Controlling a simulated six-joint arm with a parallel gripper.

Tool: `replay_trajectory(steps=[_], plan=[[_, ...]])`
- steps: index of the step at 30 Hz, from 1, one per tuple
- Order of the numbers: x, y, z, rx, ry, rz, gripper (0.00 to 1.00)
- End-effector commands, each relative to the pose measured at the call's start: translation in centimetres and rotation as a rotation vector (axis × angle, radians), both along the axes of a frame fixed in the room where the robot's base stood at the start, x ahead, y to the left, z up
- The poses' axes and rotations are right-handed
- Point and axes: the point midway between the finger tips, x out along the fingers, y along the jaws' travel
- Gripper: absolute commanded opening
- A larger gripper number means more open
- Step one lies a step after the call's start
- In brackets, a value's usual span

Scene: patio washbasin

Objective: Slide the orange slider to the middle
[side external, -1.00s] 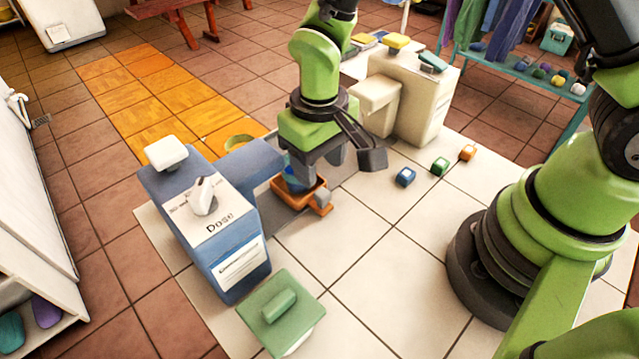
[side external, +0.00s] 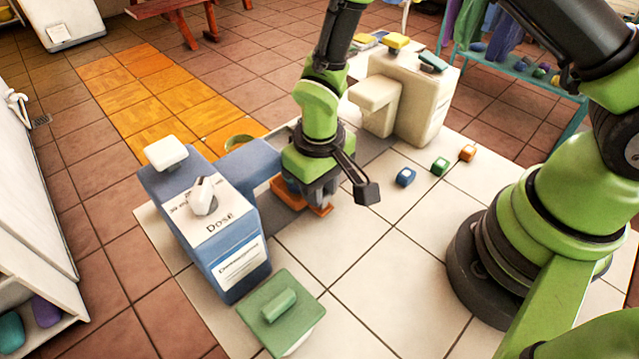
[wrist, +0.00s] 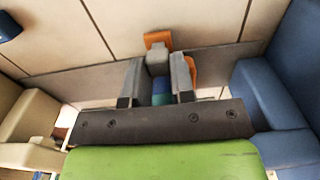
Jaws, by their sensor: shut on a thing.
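The orange slider (side external: 287,194) is a tray-like piece on a dark grey strip, near the blue dispenser marked "Dose" (side external: 232,262). My gripper (side external: 318,197) points down over it and hides much of it. In the wrist view, my gripper (wrist: 158,77) is shut on the slider's grey handle, and an orange end of the slider (wrist: 157,40) shows just beyond the fingers. A blue and teal thing shows between the fingers, inside or behind the slider; I cannot tell which.
A cream dispenser (side external: 428,105) stands at the other end of the strip. A green lidded block (side external: 268,325) is in front.

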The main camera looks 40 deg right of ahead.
Motion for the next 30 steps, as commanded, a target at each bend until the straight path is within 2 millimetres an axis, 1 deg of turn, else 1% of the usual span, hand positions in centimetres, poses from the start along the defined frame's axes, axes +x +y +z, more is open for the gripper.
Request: replay_trajectory(steps=[2, 4, 9, 12, 15, 23, 24, 26, 27, 30], plan=[[0.0, -0.2, 0.0, 0.000, 0.000, -0.001, 0.00], [0.0, -0.9, 0.0, -0.001, 0.001, -0.003, 0.00], [0.0, -4.3, 0.1, -0.002, 0.001, -0.008, 0.00], [0.1, -5.6, 0.0, -0.002, 0.000, -0.005, 0.00], [0.0, -6.1, 0.0, -0.002, 0.000, -0.002, 0.00], [0.0, -6.1, 0.1, -0.002, -0.001, 0.000, 0.00], [0.0, -6.1, 0.0, -0.002, -0.001, 0.000, 0.32], [0.0, -6.0, 0.0, -0.002, 0.000, 0.000, 0.46], [0.0, -6.0, 0.0, -0.002, 0.000, 0.000, 0.49], [0.0, -6.0, 0.0, -0.002, 0.000, 0.000, 0.49]])
